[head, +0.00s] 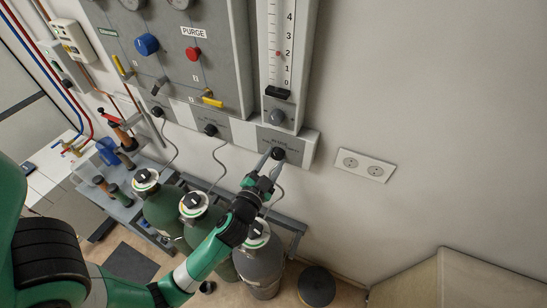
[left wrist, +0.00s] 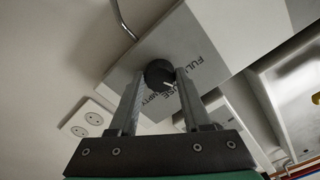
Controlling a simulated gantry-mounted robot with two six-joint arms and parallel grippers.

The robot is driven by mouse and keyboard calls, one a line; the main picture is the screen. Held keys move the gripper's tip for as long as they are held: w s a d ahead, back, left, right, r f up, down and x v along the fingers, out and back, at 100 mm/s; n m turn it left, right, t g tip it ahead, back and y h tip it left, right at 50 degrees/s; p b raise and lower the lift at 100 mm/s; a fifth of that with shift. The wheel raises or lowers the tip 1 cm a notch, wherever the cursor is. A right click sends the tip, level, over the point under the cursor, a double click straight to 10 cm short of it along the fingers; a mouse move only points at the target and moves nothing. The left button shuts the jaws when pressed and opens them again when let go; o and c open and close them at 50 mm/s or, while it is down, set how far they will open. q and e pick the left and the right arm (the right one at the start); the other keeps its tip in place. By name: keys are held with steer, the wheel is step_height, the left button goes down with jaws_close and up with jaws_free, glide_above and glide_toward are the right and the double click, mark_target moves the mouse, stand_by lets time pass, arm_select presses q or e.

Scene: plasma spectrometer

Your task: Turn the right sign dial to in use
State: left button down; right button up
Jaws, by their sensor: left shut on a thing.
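The right sign dial, a round black knob (head: 278,153), sits on a grey sign plate (head: 296,143) at the right end of the wall panel. In the left wrist view the knob (left wrist: 158,74) lies between both fingers, with a small white mark at its lower right. The plate (left wrist: 205,58) there shows partly covered lettering, including "FULL" and "EMPTY". My left gripper (head: 268,163) is shut on this knob; its two fingers (left wrist: 156,85) flank it. The exact setting is hard to read. My right gripper is not in view.
Two similar black dials (head: 210,130) (head: 157,112) are on the panel to the left. Several gas cylinders (head: 262,272) stand in a rack below, under my left arm. A wall socket (head: 365,165) is to the right, beside bare wall.

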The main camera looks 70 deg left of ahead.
arm_select(q)
steer(key=shift+r+m+p, duration=0.1)
steer(key=shift+m+p, duration=0.6)
steer(key=shift+m, duration=1.5)
steer(key=shift+c, duration=1.8)
jaws_free()
steer(key=shift+d, duration=0.1)
steer(key=b+v, duration=0.3)
steer(key=v, duration=0.8)
steer(key=shift+s, duration=0.25)
steer(key=shift+d, duration=0.1)
